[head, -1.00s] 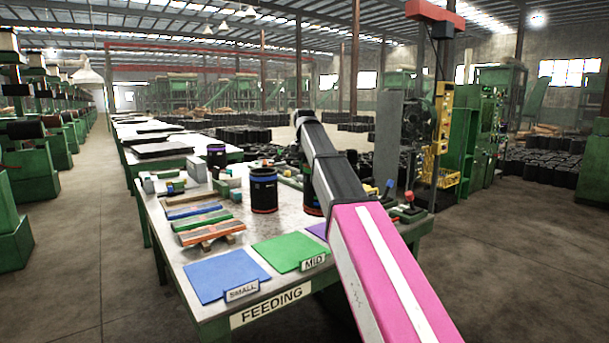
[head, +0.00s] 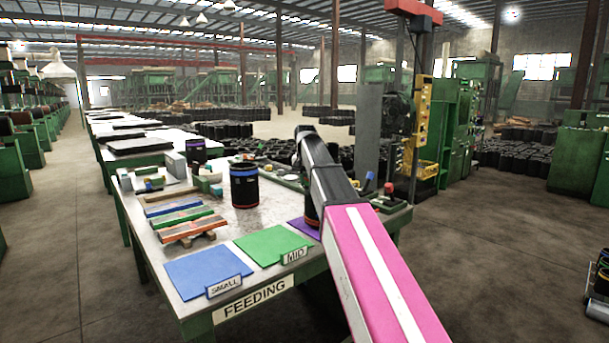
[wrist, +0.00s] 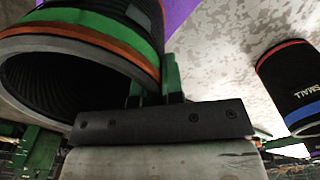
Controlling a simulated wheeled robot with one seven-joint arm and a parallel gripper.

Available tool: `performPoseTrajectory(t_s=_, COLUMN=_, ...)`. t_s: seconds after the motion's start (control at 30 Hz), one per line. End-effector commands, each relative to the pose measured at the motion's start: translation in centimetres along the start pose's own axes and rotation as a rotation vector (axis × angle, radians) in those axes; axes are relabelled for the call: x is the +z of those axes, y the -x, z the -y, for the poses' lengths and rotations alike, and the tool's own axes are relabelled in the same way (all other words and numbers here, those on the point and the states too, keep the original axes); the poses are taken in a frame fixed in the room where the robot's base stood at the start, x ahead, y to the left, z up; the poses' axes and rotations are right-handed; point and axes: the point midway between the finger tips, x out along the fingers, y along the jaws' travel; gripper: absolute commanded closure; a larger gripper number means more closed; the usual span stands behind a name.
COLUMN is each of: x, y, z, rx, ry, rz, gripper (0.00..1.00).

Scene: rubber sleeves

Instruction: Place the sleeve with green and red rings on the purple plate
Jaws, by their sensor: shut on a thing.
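The sleeve with green and red rings (wrist: 108,27) fills the upper left of the wrist view, a black tube with its open end toward the camera. My gripper (wrist: 160,86) is shut on its wall, one green finger inside and one outside. The purple plate (head: 296,229) lies at the right end of the row of plates, partly hidden by my arm; purple also shows behind the sleeve in the wrist view (wrist: 181,11). In the head view only a dark strip of the held sleeve (head: 310,213) shows beside my arm, over the plate. I cannot tell whether it touches.
Green (head: 270,245) and blue (head: 206,272) plates lie left of the purple one. Coloured bars (head: 186,222) lie at the table's left. Levers stand at its right.

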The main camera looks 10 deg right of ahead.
Motion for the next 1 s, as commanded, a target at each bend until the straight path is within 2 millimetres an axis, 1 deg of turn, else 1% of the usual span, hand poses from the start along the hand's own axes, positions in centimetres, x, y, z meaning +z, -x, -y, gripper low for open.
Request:
performPoseTrajectory(t_s=0.03, x=0.03, y=-0.50, z=-0.02, rx=0.001, ry=0.000, rz=0.000, gripper=1.00)
performPoseTrajectory(t_s=0.1, x=-0.01, y=-0.80, z=-0.01, rx=0.001, ry=0.000, rz=-0.001, gripper=1.00)
performPoseTrajectory(t_s=0.47, x=-0.02, y=-1.00, z=0.00, rx=0.001, ry=-0.001, rz=-0.001, gripper=1.00)
performPoseTrajectory(t_s=0.5, x=-0.01, y=-1.06, z=0.01, rx=0.000, ry=0.000, rz=0.000, gripper=0.82)
performPoseTrajectory(t_s=0.53, x=-0.01, y=-1.05, z=0.01, rx=0.000, ry=0.000, rz=0.000, gripper=0.72)
performPoseTrajectory(t_s=0.57, x=-0.01, y=-1.05, z=0.01, rx=0.000, ry=0.000, rz=0.000, gripper=0.66)
performPoseTrajectory(t_s=0.87, x=-0.02, y=-0.97, z=0.02, rx=0.000, ry=0.000, rz=0.000, gripper=0.66)
performPoseTrajectory(t_s=1.0, x=-0.06, y=-0.31, z=0.03, rx=0.000, ry=0.000, rz=-0.001, gripper=0.66)
